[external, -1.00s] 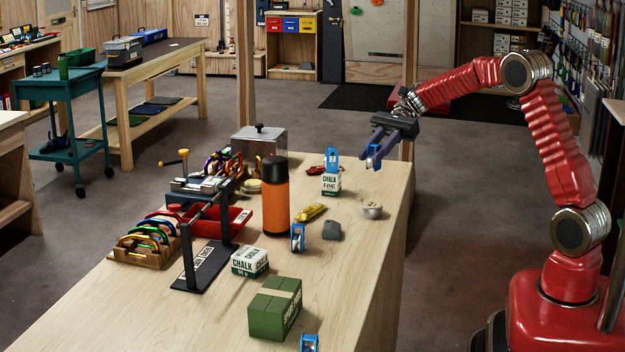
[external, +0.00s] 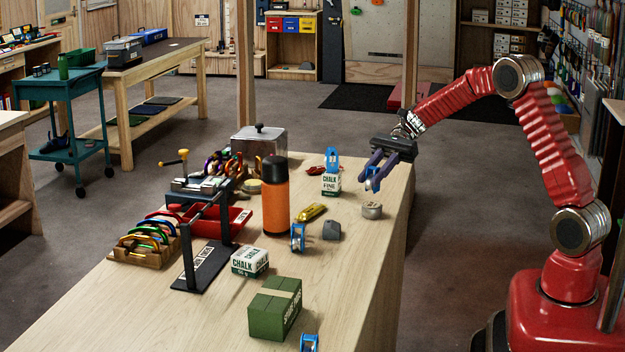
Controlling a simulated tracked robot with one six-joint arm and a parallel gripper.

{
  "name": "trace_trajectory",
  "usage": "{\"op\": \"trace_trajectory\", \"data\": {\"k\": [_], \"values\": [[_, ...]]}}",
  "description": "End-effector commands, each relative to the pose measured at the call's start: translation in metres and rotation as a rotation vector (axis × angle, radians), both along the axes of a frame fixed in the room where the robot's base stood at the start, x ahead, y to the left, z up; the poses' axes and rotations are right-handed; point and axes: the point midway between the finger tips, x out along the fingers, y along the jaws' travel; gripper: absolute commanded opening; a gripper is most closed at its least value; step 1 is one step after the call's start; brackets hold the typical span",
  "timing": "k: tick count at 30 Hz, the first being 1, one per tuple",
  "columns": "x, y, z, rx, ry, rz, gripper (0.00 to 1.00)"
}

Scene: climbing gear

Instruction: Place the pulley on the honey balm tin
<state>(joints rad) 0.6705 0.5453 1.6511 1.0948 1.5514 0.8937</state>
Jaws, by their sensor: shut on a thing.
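My gripper (external: 371,178) is shut on a blue pulley (external: 374,185) and points down over the right edge of the workbench. A small round silver tin (external: 372,212) stands on the bench just below the held pulley, with a small gap seeming to lie between them. Its label cannot be read.
A grey block (external: 332,231) and a gold cylinder (external: 311,212) lie left of the tin. The tall orange bottle (external: 275,198), a chalk box (external: 250,261), a green box (external: 275,310) and a black rack (external: 190,255) stand further left and nearer. The bench's front right is bare.

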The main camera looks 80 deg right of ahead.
Motion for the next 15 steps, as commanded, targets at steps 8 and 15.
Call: {"op": "trace_trajectory", "data": {"k": [8, 15], "values": [[0.000, 0.000, -0.011, 0.001, 0.003, 0.000, 0.01], [0.000, 0.000, -0.037, 0.000, 0.001, 0.000, 0.01]]}}
